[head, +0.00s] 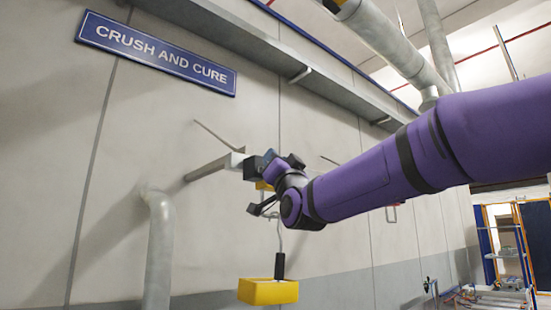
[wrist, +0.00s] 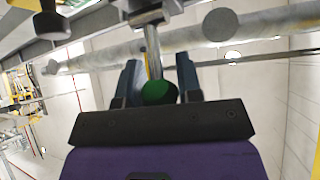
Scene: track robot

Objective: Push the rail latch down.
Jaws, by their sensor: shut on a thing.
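In the wrist view a metal rod with a green ball end (wrist: 157,92), which looks like the rail latch, stands between the two dark blue fingers of my gripper (wrist: 158,68). The gripper is shut on it. The rod's other end meets a grey metal fitting (wrist: 145,15) at the top of the picture. In the head view my gripper (head: 266,163) is at the end of a short grey rail (head: 212,167) that sticks out from the wall. My wrist and gripper hide the latch there.
A yellow box (head: 268,291) with a black grip (head: 279,265) hangs below my wrist. A blue "CRUSH AND CURE" sign (head: 157,52) is on the wall. A grey pipe (head: 158,245) stands at left. Beams and pipes run overhead.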

